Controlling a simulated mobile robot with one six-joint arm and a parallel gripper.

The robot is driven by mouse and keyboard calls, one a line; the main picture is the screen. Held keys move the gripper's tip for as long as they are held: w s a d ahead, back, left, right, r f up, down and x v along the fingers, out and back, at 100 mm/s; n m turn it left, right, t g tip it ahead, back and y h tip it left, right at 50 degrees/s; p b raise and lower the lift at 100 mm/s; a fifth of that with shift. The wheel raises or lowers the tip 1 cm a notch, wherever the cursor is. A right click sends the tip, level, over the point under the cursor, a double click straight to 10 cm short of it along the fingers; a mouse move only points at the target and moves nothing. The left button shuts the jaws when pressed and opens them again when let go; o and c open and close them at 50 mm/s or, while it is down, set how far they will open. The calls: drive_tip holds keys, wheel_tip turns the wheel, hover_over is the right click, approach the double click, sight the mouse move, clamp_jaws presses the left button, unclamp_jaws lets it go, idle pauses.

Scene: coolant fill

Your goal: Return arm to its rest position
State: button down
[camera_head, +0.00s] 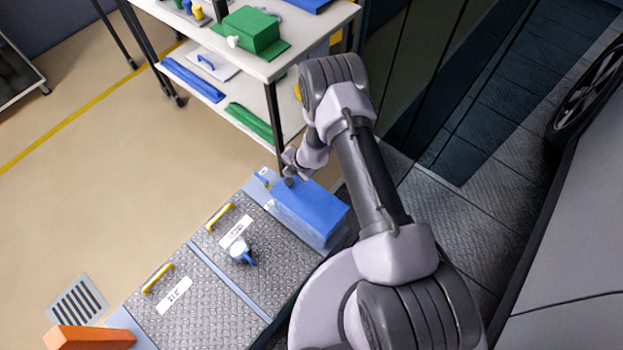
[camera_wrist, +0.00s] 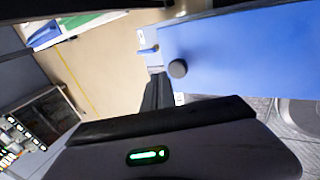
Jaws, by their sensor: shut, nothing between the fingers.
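My arm reaches from the lower right toward the middle in the head view. My gripper (camera_head: 291,163) is shut and empty, just beyond the far left end of a blue box-shaped container (camera_head: 312,208). The container has a dark round cap (camera_head: 289,182) on top. In the wrist view the container's blue top (camera_wrist: 245,50) fills the upper right and the cap (camera_wrist: 178,68) shows near its left end. My gripper's dark finger part (camera_wrist: 157,93) shows left of the cap; I cannot tell the exact gap between them.
The container stands on a metal tread-plate deck (camera_head: 205,285) with yellow handles and a small blue-and-white object (camera_head: 241,253). A shelf table (camera_head: 285,55) with green and blue items stands behind my gripper. A car (camera_head: 575,230) is at the right. Open floor (camera_head: 110,190) lies left.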

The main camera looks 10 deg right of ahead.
drive_tip(key=w+a+r+n+t+y+p, duration=0.15)
drive_tip(key=r+n, duration=0.55)
drive_tip(key=r, duration=1.2)
drive_tip(key=s+a+r+n+y, duration=0.1)
drive_tip(key=a+r+n, duration=0.2)
drive_tip(key=r+n, duration=1)
drive_tip(key=s+r+n, duration=0.3)
drive_tip(key=s+r, duration=0.2)
drive_tip(key=r, duration=0.4)
drive_tip(key=s+r+n, duration=0.4)
drive_tip(key=s+r, duration=0.1)
drive_tip(key=r, duration=0.4)
drive_tip(key=s+d+r+n+h+b, duration=0.1)
drive_tip(key=s+d+n+h, duration=0.1)
drive_tip(key=s+d+n, duration=0.2)
drive_tip(key=s+d+r+n+h, duration=0.1)
drive_tip(key=s+d+n+h, duration=0.1)
drive_tip(key=s+n, duration=0.9)
drive_tip(key=s+d, duration=0.1)
drive_tip(key=s, duration=0.3)
drive_tip(key=shift+d+r+b, duration=0.4)
